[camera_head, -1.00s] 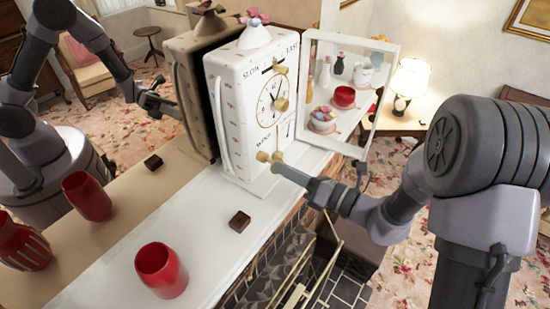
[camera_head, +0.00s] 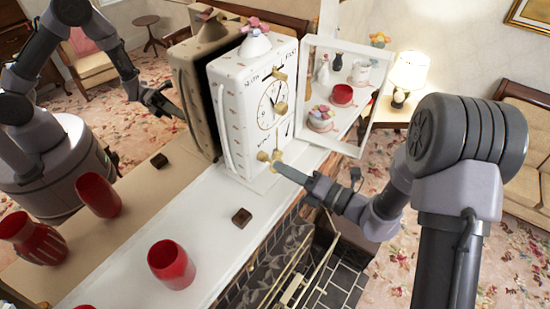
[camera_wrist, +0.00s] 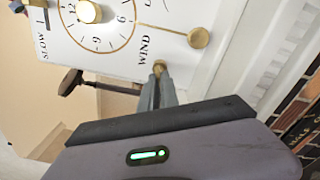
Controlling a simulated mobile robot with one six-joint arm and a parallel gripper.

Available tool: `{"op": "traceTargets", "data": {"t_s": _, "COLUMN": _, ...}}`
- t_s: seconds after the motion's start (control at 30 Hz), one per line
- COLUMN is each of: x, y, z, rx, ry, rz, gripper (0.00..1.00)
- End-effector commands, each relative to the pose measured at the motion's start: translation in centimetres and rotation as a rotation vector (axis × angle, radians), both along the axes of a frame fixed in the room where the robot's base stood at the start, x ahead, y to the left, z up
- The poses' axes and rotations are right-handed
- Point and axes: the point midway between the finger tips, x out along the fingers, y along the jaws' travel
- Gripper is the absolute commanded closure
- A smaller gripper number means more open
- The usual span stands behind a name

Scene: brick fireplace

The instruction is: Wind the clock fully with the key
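The white clock (camera_head: 240,110) stands upright on the mantel, with its glass front door (camera_head: 308,95) swung open to the right. The dial (camera_wrist: 98,22) shows close up in the wrist view, with brass parts at its centre. The brass key (camera_wrist: 159,67) is at the "WIND" mark low on the clock face; it also shows in the head view (camera_head: 264,156). The round brass pendulum bob (camera_wrist: 198,37) hangs close by. The fingers partly hide the key.
A dark brown block (camera_head: 241,217) and a red glass (camera_head: 171,264) stand on the white mantel (camera_head: 205,215). A mirror behind reflects them and my arm. Ornaments and a red cup (camera_head: 342,95) show through the open door. The fireplace (camera_head: 290,270) lies below the mantel edge.

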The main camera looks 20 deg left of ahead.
Motion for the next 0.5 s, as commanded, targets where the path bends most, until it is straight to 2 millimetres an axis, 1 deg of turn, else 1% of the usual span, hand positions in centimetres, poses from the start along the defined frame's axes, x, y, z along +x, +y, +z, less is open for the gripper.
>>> {"op": "traceTargets", "data": {"t_s": 0.3, "x": 0.09, "y": 0.02, "z": 0.12, "rx": 0.007, "ry": 0.009, "rz": -0.002, "gripper": 1.0}}
{"op": "traceTargets", "data": {"t_s": 0.5, "x": 0.05, "y": 0.06, "z": 0.48, "rx": 0.042, "ry": 0.117, "rz": -0.001, "gripper": 1.0}}
